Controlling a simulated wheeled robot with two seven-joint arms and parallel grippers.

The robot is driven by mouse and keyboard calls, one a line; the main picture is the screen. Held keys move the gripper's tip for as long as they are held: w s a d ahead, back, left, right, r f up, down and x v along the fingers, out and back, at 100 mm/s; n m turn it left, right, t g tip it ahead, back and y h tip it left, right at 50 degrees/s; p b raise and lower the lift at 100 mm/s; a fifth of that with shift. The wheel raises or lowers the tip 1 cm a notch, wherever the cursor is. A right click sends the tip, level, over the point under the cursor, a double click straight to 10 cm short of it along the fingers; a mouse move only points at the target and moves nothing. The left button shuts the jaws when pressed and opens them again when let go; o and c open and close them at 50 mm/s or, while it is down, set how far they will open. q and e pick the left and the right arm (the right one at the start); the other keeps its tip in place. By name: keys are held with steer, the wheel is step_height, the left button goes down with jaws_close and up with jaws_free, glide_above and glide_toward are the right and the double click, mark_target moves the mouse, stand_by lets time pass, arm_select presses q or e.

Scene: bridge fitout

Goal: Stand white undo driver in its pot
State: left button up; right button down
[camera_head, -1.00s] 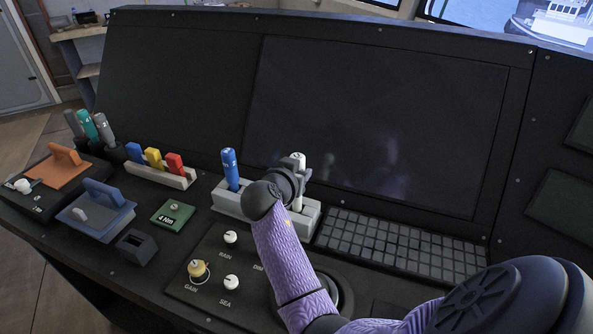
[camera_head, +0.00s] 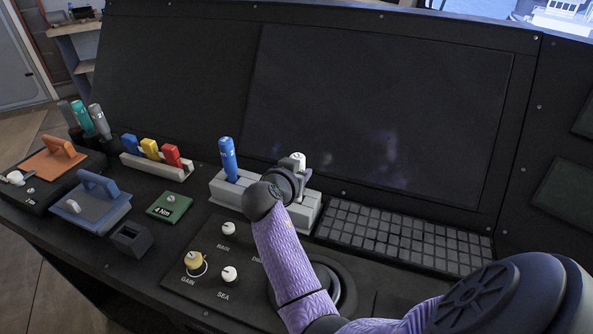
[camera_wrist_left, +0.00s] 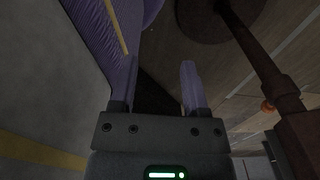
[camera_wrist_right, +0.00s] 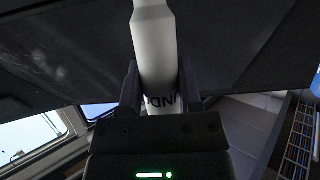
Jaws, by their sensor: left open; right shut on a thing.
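The white undo driver (camera_head: 298,159) stands roughly upright in my right gripper (camera_head: 292,178). In the right wrist view the white driver (camera_wrist_right: 154,55) sits between the two fingers, with part of its dark "UNDO" lettering showing. My right gripper is shut on it above the right part of a light grey block (camera_head: 222,194). The blue driver (camera_head: 228,158) stands in the left part of that block. My gripper and arm hide the white driver's lower end, so I cannot tell how far it is in the block. My left gripper (camera_wrist_left: 158,85) is open and empty in the left wrist view.
A keyboard (camera_head: 400,238) lies right of the block, and a dark screen (camera_head: 380,110) rises behind. Knobs (camera_head: 228,274) stand in front. A green "4 Nm" box (camera_head: 169,207) and a holder with blue, yellow and red pieces (camera_head: 150,165) are to the left.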

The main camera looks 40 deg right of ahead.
stand_by(0.4)
steer(key=shift+c, duration=1)
jaws_free()
steer(key=shift+f, duration=0.1)
steer(key=p+v, duration=0.1)
steer(key=v, duration=0.6)
steer(key=shift+s+a+p, duration=0.15)
steer(key=shift+a+p, duration=0.05)
steer(key=shift+p, duration=0.15)
